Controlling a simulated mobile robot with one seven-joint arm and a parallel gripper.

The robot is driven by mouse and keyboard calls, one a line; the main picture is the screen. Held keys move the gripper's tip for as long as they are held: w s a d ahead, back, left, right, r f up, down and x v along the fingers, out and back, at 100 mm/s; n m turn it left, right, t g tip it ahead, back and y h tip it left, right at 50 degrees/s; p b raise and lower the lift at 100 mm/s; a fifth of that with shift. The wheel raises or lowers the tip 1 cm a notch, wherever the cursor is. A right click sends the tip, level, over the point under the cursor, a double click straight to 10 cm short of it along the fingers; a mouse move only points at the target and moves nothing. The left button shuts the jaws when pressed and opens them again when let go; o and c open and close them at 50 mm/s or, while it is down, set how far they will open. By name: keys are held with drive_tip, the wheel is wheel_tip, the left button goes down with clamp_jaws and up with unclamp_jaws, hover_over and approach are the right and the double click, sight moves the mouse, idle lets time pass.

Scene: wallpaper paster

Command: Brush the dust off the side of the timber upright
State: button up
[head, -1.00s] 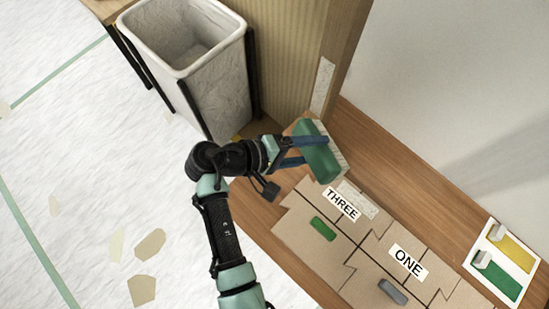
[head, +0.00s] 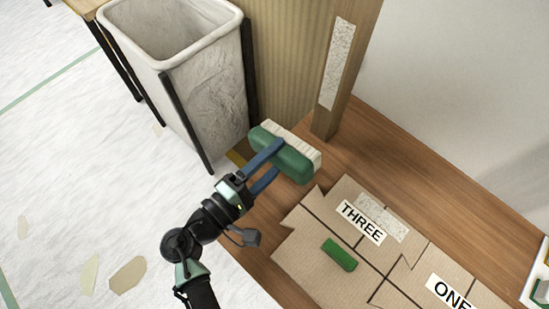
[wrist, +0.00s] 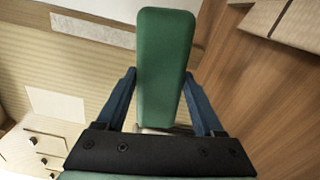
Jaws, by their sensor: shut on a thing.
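My gripper (head: 280,158) is shut on a green brush (head: 296,168) with pale bristles, its blue fingers on either side. The bristles face up and to the right in the head view. The timber upright (head: 356,72) stands above and right of the brush. A pale speckled dust patch (head: 339,62) runs down its side. In the head view a gap shows between brush and upright. In the wrist view the brush's green back (wrist: 165,50) fills the middle, its bristles mostly hidden, and a grey speckled strip (wrist: 92,28) shows upper left.
A white bin (head: 190,85) in a dark frame stands left of the upright. Cardboard (head: 300,240) lies on the wooden floor, with labels THREE (head: 362,222) and ONE (head: 449,294), a speckled patch (head: 382,217) and a green block (head: 339,254). A white tray (head: 535,285) is at the right edge.

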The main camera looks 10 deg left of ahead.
drive_tip(key=shift+r, duration=0.1)
drive_tip(key=shift+x, duration=3.25)
drive_tip(key=shift+x, duration=1.25)
drive_tip(key=shift+d+r, duration=0.1)
drive_tip(key=shift+r, duration=5.25)
drive_tip(key=shift+r, duration=0.15)
wheel_tip(320, 180, up, 10)
hover_over(297, 139)
drive_tip(key=w+a+x, duration=0.1)
drive_tip(key=x, duration=0.3)
drive_tip(key=shift+s+r, duration=0.25)
drive_tip(key=shift+s, duration=0.05)
